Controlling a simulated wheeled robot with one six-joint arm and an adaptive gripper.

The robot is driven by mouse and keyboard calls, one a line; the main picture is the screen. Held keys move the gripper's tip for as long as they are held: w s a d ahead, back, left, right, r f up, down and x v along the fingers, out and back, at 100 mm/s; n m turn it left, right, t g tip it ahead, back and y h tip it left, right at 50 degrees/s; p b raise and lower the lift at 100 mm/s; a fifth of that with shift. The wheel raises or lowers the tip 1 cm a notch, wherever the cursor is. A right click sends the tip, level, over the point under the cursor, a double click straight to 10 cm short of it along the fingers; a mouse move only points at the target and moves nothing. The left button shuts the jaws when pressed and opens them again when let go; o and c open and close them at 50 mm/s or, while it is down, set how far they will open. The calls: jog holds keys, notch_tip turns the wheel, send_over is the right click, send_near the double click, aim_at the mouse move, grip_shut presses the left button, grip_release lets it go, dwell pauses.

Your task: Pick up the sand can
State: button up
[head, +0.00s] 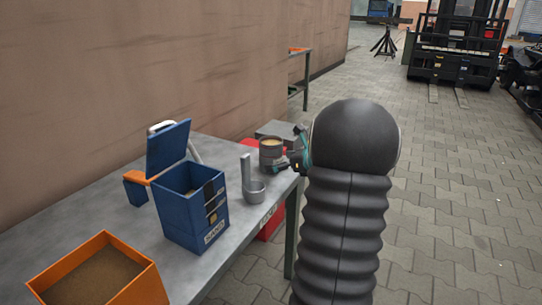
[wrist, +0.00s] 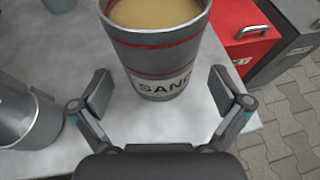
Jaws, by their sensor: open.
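The sand can (head: 271,154) is a grey metal can with red bands, filled with sand, near the far end of the grey table. My gripper (wrist: 160,90) is open, with one finger on each side of the can's lower part and a gap on both sides. In the head view my gripper (head: 293,160) is beside the can, partly hidden by my arm.
A grey cup-shaped holder (head: 254,190) with a tall back stands nearby on the table (head: 120,225); a grey metal vessel (wrist: 25,118) shows left of my gripper. A blue box (head: 192,205) with raised lid and an orange bin (head: 145,290) stand nearer. A red box (wrist: 240,40) is beyond the table edge.

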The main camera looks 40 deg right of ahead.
aim_at(271, 150)
jog(key=x, duration=0.3)
jog(key=shift+w+a+f, duration=0.2)
jog(key=shift+w, duration=0.15)
jog(key=shift+c, duration=0.3)
jog(key=c, duration=1.1)
jog(key=shift+c, duration=0.2)
jog(key=shift+r, duration=0.3)
jog(key=shift+r, duration=1.85)
jog(key=d+r+p, duration=0.2)
jog(key=d+r, duration=0.4)
jog(key=d, duration=0.5)
jog(key=shift+d+r, duration=0.25)
jog(key=shift+r, duration=0.05)
jog(key=shift+s+d+r, duration=0.1)
